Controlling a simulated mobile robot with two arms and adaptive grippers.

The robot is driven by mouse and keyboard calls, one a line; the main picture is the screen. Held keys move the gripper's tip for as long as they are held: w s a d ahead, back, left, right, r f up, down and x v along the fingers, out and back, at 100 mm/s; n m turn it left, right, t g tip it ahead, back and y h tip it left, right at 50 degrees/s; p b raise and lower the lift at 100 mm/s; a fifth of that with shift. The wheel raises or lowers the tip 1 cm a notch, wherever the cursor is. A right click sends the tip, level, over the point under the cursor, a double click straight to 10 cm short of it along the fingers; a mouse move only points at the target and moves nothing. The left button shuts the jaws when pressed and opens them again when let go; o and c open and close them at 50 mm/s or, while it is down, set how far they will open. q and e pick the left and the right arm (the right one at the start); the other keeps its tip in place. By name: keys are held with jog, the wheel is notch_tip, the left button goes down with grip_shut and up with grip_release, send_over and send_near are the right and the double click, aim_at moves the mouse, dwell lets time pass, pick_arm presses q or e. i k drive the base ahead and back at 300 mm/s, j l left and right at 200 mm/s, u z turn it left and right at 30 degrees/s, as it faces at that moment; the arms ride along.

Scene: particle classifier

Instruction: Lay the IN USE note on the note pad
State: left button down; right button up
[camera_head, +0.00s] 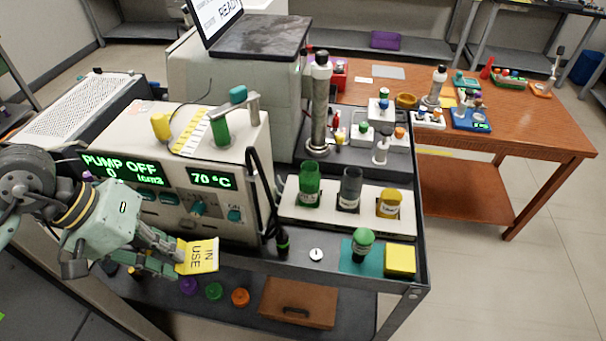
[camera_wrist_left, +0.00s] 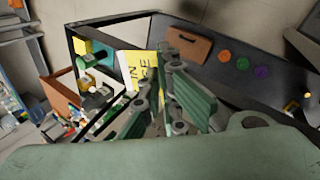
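The yellow IN USE note (camera_head: 198,256) is held at its left edge by my left gripper (camera_head: 176,258), in front of the pump cabinet at the left. In the left wrist view the note (camera_wrist_left: 132,68) stands out beyond the fingers (camera_wrist_left: 172,88), which partly cover it. The yellow note pad (camera_head: 400,260) lies at the front right corner of the dark cart top, well to the right of the note. It also shows in the left wrist view (camera_wrist_left: 81,46). My right gripper is not in view.
A small white knob-like piece (camera_head: 316,255) and a dark bottle (camera_head: 283,243) stand between note and pad. A white rack (camera_head: 300,214) with three vials is behind.

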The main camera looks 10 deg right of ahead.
aim_at(400, 259)
jog(key=l+u, duration=0.1)
jog(key=u, duration=0.2)
jog(key=l+u, duration=0.15)
jog(key=u, duration=0.15)
jog(key=k+l+u, duration=0.15)
jog(key=l, duration=0.25)
jog(key=l+u, duration=0.1)
jog(key=l, duration=0.35)
jog(key=k+l+u, duration=0.15)
jog(key=l, duration=0.2)
jog(key=k+l+u, duration=0.15)
jog(key=l, duration=0.25)
jog(key=k+l+u, duration=0.1)
jog(key=l, duration=0.25)
jog(key=k+l, duration=0.3)
jog(key=l, duration=0.2)
